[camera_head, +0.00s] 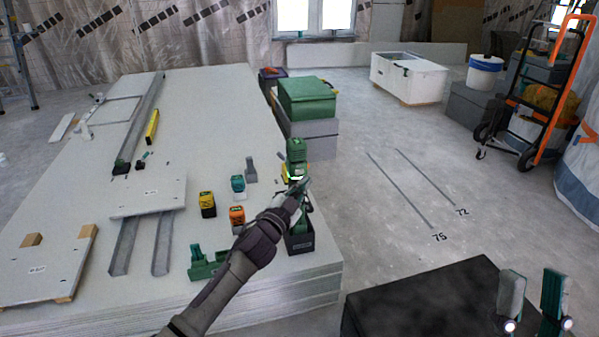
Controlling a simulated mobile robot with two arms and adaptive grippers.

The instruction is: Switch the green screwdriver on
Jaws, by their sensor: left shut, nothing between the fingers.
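A green screwdriver (296,150) stands near the right edge of the big panel stack, with a yellow part and a small bright patch low on it. My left gripper (301,186) is shut and empty at its lower part; I cannot tell whether it touches. The gripper and wrist hide part of the screwdriver and the dark holder (300,243) below. My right gripper (531,300) is at the bottom right, its two fingers apart, with nothing between them.
Yellow (207,204), teal (237,184) and orange (237,217) tools stand on the panel stack (215,115). A green bracket-like item (207,263) lies at its front. A green case (307,98) is stacked behind. A hand truck (545,90) stands right. The middle floor is clear.

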